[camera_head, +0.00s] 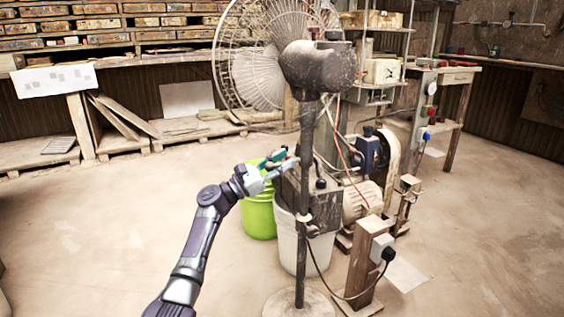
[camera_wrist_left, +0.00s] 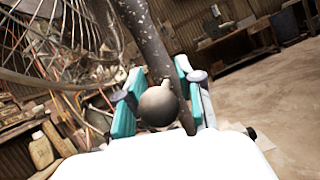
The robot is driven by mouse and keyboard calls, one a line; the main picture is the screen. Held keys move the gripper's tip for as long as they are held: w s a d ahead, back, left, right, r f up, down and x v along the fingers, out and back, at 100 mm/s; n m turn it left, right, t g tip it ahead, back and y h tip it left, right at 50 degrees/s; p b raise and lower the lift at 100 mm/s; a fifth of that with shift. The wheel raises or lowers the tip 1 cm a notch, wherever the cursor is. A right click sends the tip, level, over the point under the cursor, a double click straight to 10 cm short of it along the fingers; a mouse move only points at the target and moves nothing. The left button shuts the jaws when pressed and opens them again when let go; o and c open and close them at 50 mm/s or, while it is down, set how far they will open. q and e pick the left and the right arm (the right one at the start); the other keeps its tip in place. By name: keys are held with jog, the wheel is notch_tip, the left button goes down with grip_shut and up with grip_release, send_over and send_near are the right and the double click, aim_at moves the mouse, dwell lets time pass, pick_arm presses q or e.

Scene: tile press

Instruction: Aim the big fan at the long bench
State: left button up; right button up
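The big fan stands close in the head view, with its wire cage (camera_head: 262,62) at the upper left and its dark motor housing (camera_head: 318,66) seen from behind. Its dark pole (camera_head: 304,230) runs down to a round base (camera_head: 285,302). The cage faces away toward the back. A long bench (camera_head: 150,57) runs along the back wall at the left. My left gripper (camera_head: 285,165) is at the pole. In the left wrist view, its teal fingers (camera_wrist_left: 155,95) stand apart, with the speckled pole (camera_wrist_left: 150,45) and a round dark knob (camera_wrist_left: 158,106) between them. Finger contact is unclear. My right gripper is out of view.
A green bucket (camera_head: 259,218) and a white bucket (camera_head: 288,250) stand behind the pole. A machine with a motor (camera_head: 360,200) and a wooden post with a plug box (camera_head: 365,265) stand to the right. The floor at left is clear.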

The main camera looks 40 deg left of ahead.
pick_arm(q)
jog(key=v, duration=1.2)
jog(key=shift+w+d, duration=0.1)
